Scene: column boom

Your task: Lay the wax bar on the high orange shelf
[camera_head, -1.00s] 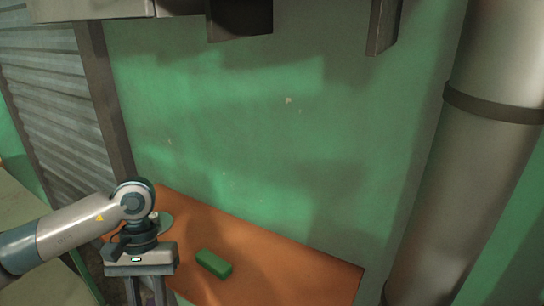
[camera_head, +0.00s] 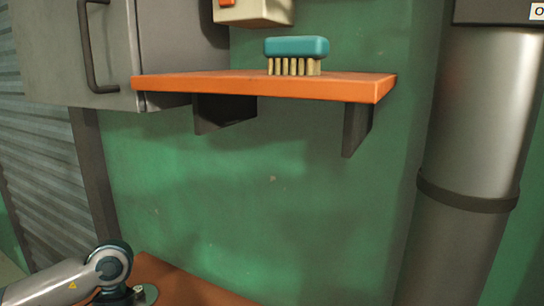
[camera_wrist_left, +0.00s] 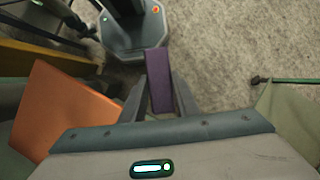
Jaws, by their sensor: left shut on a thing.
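The high orange shelf (camera_head: 350,86) is fixed to the green wall in the upper part of the head view. A brush with a teal back (camera_head: 297,47) stands bristles down on it, right of the middle. The left part of the shelf top is bare. In the left wrist view my left gripper (camera_wrist_left: 160,90) is shut on a purple bar (camera_wrist_left: 158,75), which appears to be the wax bar. In the head view only my left arm shows, low at the left and well below the shelf; its gripper is below the picture. My right gripper is not in view.
A grey cabinet with a handle (camera_head: 92,50) adjoins the shelf's left end. Dark brackets (camera_head: 357,128) hang under the shelf. A thick pipe (camera_head: 465,150) stands at the right. A lower orange surface (camera_head: 185,284) lies below; it also shows in the left wrist view (camera_wrist_left: 60,115).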

